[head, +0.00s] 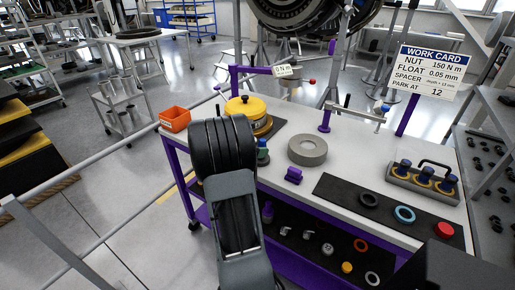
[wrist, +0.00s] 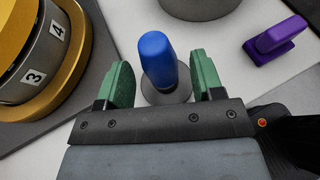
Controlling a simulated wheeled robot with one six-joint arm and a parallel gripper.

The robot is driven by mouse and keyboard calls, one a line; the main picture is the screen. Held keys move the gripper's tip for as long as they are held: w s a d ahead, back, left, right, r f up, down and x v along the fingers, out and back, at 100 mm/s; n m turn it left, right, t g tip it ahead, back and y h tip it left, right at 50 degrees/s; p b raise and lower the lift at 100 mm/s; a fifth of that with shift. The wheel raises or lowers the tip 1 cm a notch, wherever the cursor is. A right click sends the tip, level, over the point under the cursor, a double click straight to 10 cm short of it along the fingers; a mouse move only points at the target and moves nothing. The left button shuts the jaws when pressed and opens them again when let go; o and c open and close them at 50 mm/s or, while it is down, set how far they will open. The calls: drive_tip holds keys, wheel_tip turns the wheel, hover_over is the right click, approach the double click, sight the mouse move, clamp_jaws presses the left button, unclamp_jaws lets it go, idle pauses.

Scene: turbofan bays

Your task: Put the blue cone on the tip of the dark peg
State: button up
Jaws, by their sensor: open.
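A blue cone (wrist: 158,60) with a rounded top stands on a grey round base (wrist: 178,96) in the wrist view. My gripper (wrist: 163,66) is open, with one green finger on each side of the cone. Gaps show between the cone and both fingers. In the head view my gripper (head: 262,156) is low over the bench beside my dark arm, and a small blue top shows there. I cannot make out a separate dark peg; whether one is under the cone is hidden.
The yellow-topped drum (head: 245,106) stands behind my arm. A grey ring (head: 307,150) and a purple block (head: 293,175) sit to the right. The black mat (head: 338,190) bears smaller rings. An orange bin (head: 175,119) stands at the bench's left edge.

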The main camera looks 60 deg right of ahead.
drive_tip(key=shift+r, duration=0.25)
drive_tip(key=v, duration=1.2)
drive_tip(key=s+a+f+m+t+y, duration=0.1)
drive_tip(key=a+m+y, duration=0.3)
drive_tip(key=a, duration=0.7)
drive_tip(key=s+a+f+m+t+y, duration=0.1)
drive_tip(key=s+a+m+t+y, duration=0.2)
drive_tip(key=a, duration=0.8)
drive_tip(key=s+a+m+t+y, duration=0.1)
drive_tip(key=a+m+t+y, duration=0.3)
drive_tip(key=a, duration=0.6)
drive_tip(key=shift+s+a+f+m+y, duration=0.4)
drive_tip(key=shift+m+y, duration=0.4)
drive_tip(key=shift+m, duration=0.4)
